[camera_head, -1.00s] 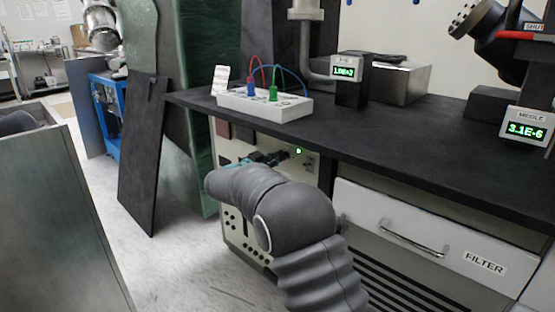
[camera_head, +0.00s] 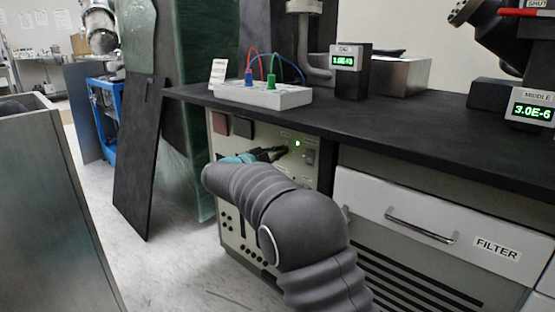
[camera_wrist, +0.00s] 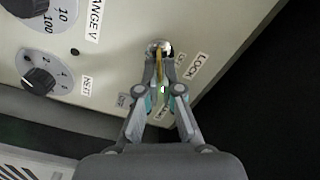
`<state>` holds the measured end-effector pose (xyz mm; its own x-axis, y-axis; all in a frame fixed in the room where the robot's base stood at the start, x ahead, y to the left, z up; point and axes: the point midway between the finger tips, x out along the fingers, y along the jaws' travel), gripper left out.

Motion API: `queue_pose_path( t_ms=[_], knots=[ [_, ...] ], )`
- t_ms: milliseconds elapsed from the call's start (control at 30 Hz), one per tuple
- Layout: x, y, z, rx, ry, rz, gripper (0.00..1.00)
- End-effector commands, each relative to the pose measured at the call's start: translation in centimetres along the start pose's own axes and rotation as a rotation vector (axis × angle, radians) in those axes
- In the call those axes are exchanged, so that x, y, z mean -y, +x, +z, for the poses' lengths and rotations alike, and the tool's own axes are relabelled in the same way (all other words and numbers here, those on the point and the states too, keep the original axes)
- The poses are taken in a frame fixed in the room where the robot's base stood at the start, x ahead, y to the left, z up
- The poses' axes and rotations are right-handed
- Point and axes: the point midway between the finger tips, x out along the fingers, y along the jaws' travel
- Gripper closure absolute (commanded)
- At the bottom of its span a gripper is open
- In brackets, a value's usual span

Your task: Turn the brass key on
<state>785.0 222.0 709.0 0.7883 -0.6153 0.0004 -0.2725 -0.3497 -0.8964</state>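The brass key (camera_wrist: 159,66) sits in a round metal lock on the cream panel, beside a LOCK label, in the wrist view. My gripper (camera_wrist: 161,74) is at the lock, its narrow fingers closed in on both sides of the key. They look shut on it, though the exact contact is hard to see. In the head view my gripper (camera_head: 272,154) is at the panel's upper right, below the black bench top. The key is too small or hidden there. A green light (camera_head: 298,143) glows just above my gripper.
The panel also has black knobs (camera_wrist: 38,81), left of the key in the wrist view. The bench top (camera_head: 400,125) overhangs the panel. A white FILTER drawer (camera_head: 420,218) is to its right. A dark board (camera_head: 138,160) leans at the left, with floor between.

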Motion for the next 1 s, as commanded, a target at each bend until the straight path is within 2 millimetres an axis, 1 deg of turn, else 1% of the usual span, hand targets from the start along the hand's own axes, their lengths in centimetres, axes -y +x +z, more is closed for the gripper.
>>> queue_pose_path(
  t_ms=[33, 200, 500, 733, 1000],
  knots=[
    [-0.29, 0.0, 0.15, 0.001, 0.044, -0.002, 1.0],
    [-0.36, 0.01, 0.14, 0.001, 0.191, -0.001, 1.0],
    [-0.41, 0.03, 0.13, 0.002, 0.379, -0.001, 1.0],
    [-0.41, 0.03, 0.14, 0.002, 0.453, -0.001, 1.0],
    [-0.39, 0.03, 0.13, 0.002, 0.476, -0.001, 1.0]
  ],
)
